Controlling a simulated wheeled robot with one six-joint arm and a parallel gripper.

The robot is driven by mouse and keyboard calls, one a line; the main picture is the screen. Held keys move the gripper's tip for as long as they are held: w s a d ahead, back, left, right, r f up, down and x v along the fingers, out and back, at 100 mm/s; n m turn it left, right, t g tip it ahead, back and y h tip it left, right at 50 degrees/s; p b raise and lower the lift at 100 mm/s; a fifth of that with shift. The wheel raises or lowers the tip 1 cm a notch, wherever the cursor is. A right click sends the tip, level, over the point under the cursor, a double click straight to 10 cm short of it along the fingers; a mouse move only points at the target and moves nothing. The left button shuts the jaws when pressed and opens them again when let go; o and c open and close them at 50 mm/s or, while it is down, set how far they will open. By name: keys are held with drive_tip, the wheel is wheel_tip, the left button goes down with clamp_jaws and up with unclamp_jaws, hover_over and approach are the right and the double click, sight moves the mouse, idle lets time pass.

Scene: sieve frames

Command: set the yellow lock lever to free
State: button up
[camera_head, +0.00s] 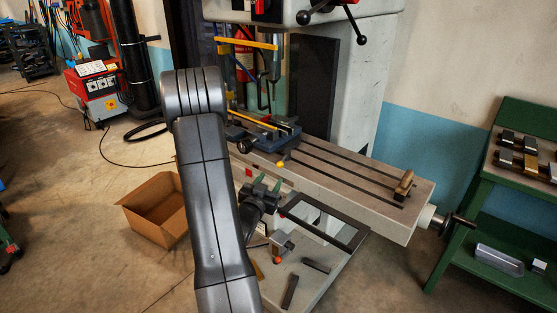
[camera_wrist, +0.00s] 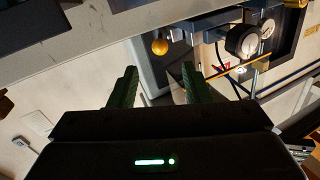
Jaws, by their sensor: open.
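The yellow lock lever shows as a small yellow ball (camera_head: 281,164) at the front edge of the milling machine table (camera_head: 345,190). In the wrist view the yellow ball (camera_wrist: 159,47) lies ahead of the fingertips, roughly midway between them and apart from both. The lever's arm and its setting are not clear in either view. My gripper (camera_head: 268,185) has green fingers and is just below and left of the ball in the head view. In the wrist view my gripper (camera_wrist: 159,70) is open, with nothing held between its fingers.
A blue vise (camera_head: 262,130) with a dark round knob (camera_wrist: 242,42) is close by. Loose dark bars (camera_head: 290,291) lie on the lower plate. A cardboard box (camera_head: 155,208) and a green bench (camera_head: 500,235) stand at the sides.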

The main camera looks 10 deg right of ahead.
sight(279, 166)
drive_tip(key=p+x, duration=0.3)
drive_tip(key=x, duration=0.9)
drive_tip(key=shift+w+d, duration=0.1)
clamp_jaws()
